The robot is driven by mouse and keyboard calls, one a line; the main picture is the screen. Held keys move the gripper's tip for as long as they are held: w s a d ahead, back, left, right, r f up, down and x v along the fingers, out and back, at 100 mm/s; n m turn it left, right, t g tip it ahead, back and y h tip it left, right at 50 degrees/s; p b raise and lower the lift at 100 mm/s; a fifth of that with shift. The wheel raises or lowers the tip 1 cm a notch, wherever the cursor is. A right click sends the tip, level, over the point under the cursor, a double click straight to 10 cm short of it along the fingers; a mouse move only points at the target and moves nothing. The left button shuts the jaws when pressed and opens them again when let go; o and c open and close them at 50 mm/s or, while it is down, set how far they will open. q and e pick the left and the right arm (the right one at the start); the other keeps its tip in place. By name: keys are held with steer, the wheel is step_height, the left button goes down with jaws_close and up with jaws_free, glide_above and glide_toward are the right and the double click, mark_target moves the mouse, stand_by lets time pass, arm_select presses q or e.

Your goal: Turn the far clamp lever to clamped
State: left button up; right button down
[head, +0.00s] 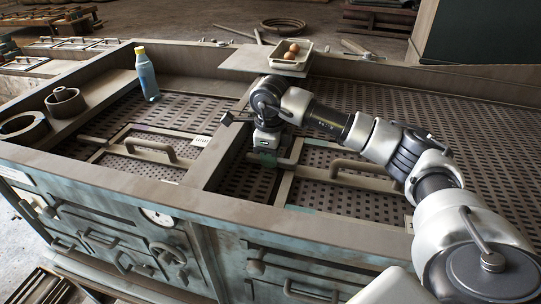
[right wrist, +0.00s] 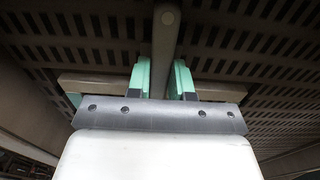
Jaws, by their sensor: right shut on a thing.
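My right gripper (head: 267,160) reaches down over the slatted bench beside its central divider. In the right wrist view, its green-tipped fingers (right wrist: 163,75) are shut on a grey bar with a rounded end (right wrist: 167,35), which stands between them. The bar looks like a lever, but I cannot tell whether it is the far clamp lever or which setting it is at. In the head view the wrist and fingers hide most of it. My left gripper is in neither view.
A curved handle (head: 150,150) sits on a framed panel left of the divider, another (head: 355,172) to the right. A blue bottle (head: 147,75) and metal rings (head: 65,101) stand at the left. A tray (head: 274,62) with brown round things is behind my wrist.

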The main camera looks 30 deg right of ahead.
steer(key=c, duration=1)
jaws_free()
step_height(320, 180, up, 11)
steer(key=b, duration=0.1)
steer(key=shift+b, duration=0.35)
steer(key=shift+f, duration=0.15)
